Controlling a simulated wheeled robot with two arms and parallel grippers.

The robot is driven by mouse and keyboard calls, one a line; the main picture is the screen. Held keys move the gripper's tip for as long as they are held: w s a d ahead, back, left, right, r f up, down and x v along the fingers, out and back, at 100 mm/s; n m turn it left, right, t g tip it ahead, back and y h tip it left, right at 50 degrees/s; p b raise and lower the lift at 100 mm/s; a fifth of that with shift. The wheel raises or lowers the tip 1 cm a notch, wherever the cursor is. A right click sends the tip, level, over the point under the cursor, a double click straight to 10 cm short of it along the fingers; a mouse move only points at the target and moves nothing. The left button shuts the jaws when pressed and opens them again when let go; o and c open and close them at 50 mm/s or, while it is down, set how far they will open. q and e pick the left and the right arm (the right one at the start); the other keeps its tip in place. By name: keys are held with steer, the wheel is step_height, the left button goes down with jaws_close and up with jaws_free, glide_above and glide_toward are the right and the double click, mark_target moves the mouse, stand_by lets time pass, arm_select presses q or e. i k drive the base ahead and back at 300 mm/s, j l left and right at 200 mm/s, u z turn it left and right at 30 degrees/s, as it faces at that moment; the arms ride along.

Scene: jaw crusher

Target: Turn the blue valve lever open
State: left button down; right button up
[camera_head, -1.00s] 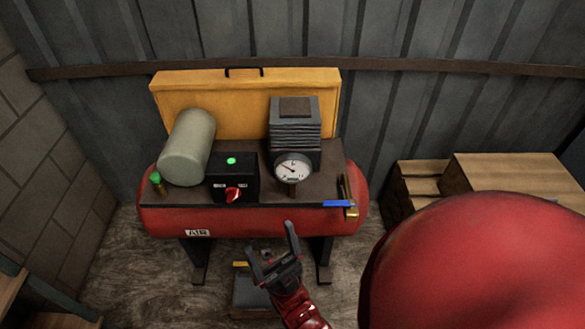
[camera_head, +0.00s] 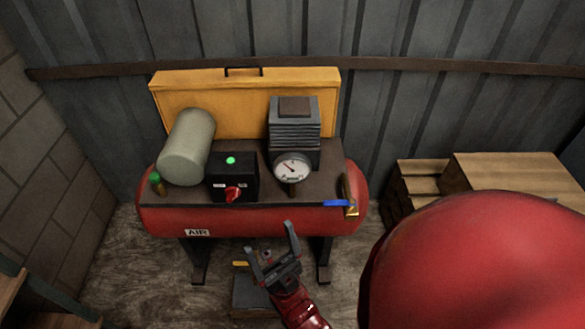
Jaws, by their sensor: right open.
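The blue valve lever (camera_head: 336,203) is at the right front edge of the red air compressor (camera_head: 260,221). It points left from a brass valve (camera_head: 351,209), roughly along the tank's front edge. My right gripper (camera_head: 272,242) is open and empty in front of the tank, below and to the left of the lever, apart from it. Its two fingers point up and toward the compressor. My left gripper is not in view.
A black switch box (camera_head: 233,178) with a red knob and green light, a gauge (camera_head: 292,168) and a grey cylinder (camera_head: 187,147) sit on the compressor. Wooden crates (camera_head: 510,172) stand at the right. My large red arm part covers the lower right.

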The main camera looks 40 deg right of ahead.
mark_target(351, 203)
steer(key=l+z, duration=0.15)
steer(key=z, duration=0.25)
steer(key=l+z, duration=0.2)
steer(key=z, duration=0.15)
steer(key=l+z, duration=0.2)
steer(key=z, duration=0.2)
steer(key=k+l, duration=0.05)
